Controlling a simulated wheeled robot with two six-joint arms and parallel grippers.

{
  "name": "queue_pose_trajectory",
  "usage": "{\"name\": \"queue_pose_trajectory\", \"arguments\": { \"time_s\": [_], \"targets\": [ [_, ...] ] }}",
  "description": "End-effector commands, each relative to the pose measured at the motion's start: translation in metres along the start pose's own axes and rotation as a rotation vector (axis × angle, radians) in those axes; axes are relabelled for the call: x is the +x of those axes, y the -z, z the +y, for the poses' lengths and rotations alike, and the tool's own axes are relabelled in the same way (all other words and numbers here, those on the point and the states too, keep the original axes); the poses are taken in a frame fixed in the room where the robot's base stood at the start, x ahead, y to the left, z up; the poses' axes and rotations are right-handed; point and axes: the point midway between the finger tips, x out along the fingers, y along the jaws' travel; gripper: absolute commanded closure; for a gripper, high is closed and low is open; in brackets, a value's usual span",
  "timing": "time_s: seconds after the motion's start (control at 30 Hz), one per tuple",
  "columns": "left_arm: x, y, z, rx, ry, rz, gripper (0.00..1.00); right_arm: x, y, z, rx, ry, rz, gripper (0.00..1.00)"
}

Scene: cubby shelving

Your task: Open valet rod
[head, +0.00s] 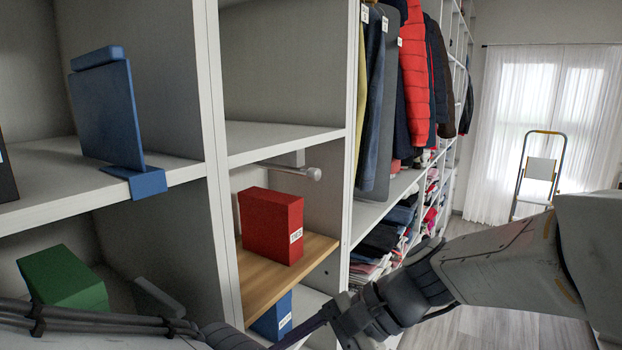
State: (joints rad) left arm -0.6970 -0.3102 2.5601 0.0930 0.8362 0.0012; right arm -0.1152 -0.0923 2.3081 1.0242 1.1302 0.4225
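The valet rod (291,169) is a short grey metal rod with a round knob (315,174) at its front end. It sits just under the white shelf, above the red box, and only a short length shows. My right arm comes in from the right, and the end of my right gripper (305,330) is low at the bottom middle, below the rod and well apart from it. My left arm (90,318) runs along the bottom left edge. Its gripper cannot be made out clearly, and neither gripper touches the rod.
A red box (270,226) stands on a wooden shelf (258,284) below the rod, with a blue box (273,318) underneath. A white upright divider (351,120) is right of the rod. Clothes (415,75) hang beyond it. A blue shelf divider (105,115) and green box (63,278) are left.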

Motion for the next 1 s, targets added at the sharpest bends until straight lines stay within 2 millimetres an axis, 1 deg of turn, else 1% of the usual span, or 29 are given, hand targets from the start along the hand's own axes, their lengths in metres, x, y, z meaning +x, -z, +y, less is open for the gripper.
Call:
{"name": "queue_pose_trajectory", "arguments": {
  "time_s": [0.03,0.07,0.1,0.17,0.2,0.3,0.4,0.43,0.53,0.63,1.0],
  "targets": [
    [-0.018,0.001,0.001,0.000,0.000,0.000,0.50,-0.029,0.000,-0.038,0.132,0.124,-0.033,0.41],
    [-0.023,0.001,0.002,0.000,0.000,0.000,0.50,-0.044,0.002,-0.057,0.206,0.198,-0.060,0.41],
    [-0.029,0.002,0.002,-0.001,0.000,0.000,0.50,-0.065,0.006,-0.081,0.292,0.294,-0.097,0.41],
    [-0.037,0.002,0.003,-0.001,0.000,0.000,0.50,-0.098,0.013,-0.112,0.402,0.427,-0.154,0.41],
    [-0.041,0.002,0.003,-0.001,0.000,0.000,0.50,-0.120,0.019,-0.129,0.461,0.508,-0.190,0.41],
    [-0.049,0.003,0.004,-0.001,0.000,0.000,0.50,-0.167,0.030,-0.158,0.562,0.669,-0.268,0.41],
    [-0.053,0.003,0.004,-0.001,0.000,0.000,0.50,-0.200,0.038,-0.174,0.615,0.773,-0.323,0.41],
    [-0.054,0.003,0.004,-0.001,0.000,0.000,0.50,-0.207,0.040,-0.176,0.625,0.794,-0.334,0.41],
    [-0.056,0.003,0.004,-0.002,0.000,0.000,0.50,-0.218,0.043,-0.183,0.643,0.832,-0.357,0.41],
    [-0.061,0.003,0.004,-0.002,0.000,0.000,0.50,-0.215,0.042,-0.192,0.646,0.838,-0.365,0.41],
    [-0.090,0.005,0.006,0.002,0.000,0.000,0.50,-0.172,0.037,-0.244,0.645,0.833,-0.362,0.41]
  ]
}}
